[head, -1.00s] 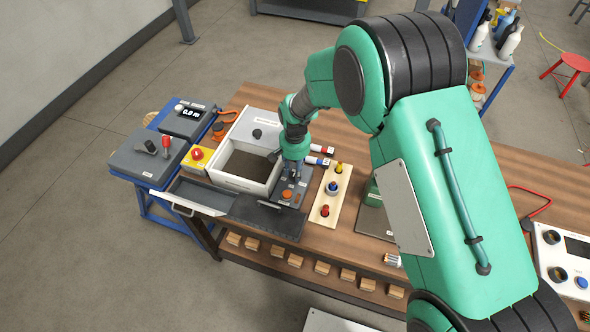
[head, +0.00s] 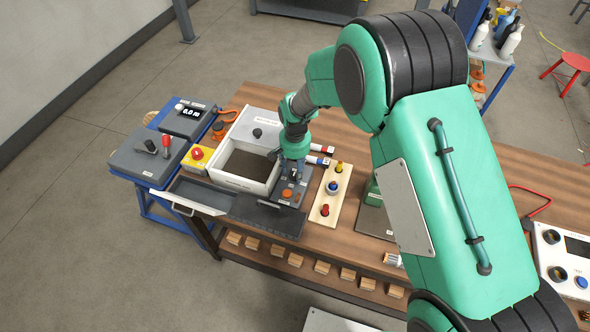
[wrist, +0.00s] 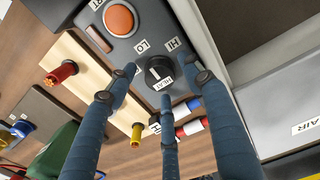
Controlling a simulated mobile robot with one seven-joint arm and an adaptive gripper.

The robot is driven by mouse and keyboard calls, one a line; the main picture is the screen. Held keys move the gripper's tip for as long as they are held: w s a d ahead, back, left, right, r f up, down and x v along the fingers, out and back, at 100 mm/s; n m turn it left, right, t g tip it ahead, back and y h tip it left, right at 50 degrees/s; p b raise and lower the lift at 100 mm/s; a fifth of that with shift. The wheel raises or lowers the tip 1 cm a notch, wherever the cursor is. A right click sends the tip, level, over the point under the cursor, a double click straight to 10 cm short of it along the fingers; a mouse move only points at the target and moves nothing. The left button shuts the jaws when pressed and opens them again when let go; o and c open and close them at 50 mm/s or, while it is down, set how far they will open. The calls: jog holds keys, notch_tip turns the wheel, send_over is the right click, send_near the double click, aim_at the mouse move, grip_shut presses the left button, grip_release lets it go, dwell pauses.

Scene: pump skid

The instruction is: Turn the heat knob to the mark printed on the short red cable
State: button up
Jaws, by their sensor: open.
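The heat knob (wrist: 159,71) is a round black knob with a white line on its face, on a dark grey panel (wrist: 130,47). LO and HI labels flank it, and a HEAT label sits beside it. My gripper (wrist: 165,80) has three blue fingers, open and spread around the knob; contact cannot be told. In the head view my gripper (head: 295,172) is over the panel (head: 281,203) and partly hides the knob. The short red cable (wrist: 190,127) has a white band and lies beside a blue one (wrist: 187,106); its print is unreadable.
An orange button (wrist: 119,20) is on the same panel. A white open box (head: 228,182) stands left of my gripper. A pale board (head: 340,190) with yellow, blue and red knobs is close on the right. A dark handled tray (head: 262,216) is in front.

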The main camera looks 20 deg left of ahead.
aim_at(295, 172)
notch_tip(295, 172, up, 12)
dwell(0.6)
dwell(0.5)
jog(key=s+d+r+t+y, duration=0.1)
jog(key=s+d+r, duration=0.2)
jog(key=d+r, duration=0.95)
jog(key=s+d+r+t, duration=0.2)
jog(key=s+d+r, duration=0.1)
jog(key=d+r, duration=0.95)
jog(key=s+d+r+m+t+h, duration=0.1)
jog(key=s+d+r, duration=0.3)
jog(key=s+d, duration=1.4)
jog(key=s+t, duration=0.1)
jog(key=s, duration=0.1)
jog(key=shift+s+r+t, duration=0.15)
jog(key=shift+s+t, duration=0.15)
jog(key=shift+s, duration=0.05)
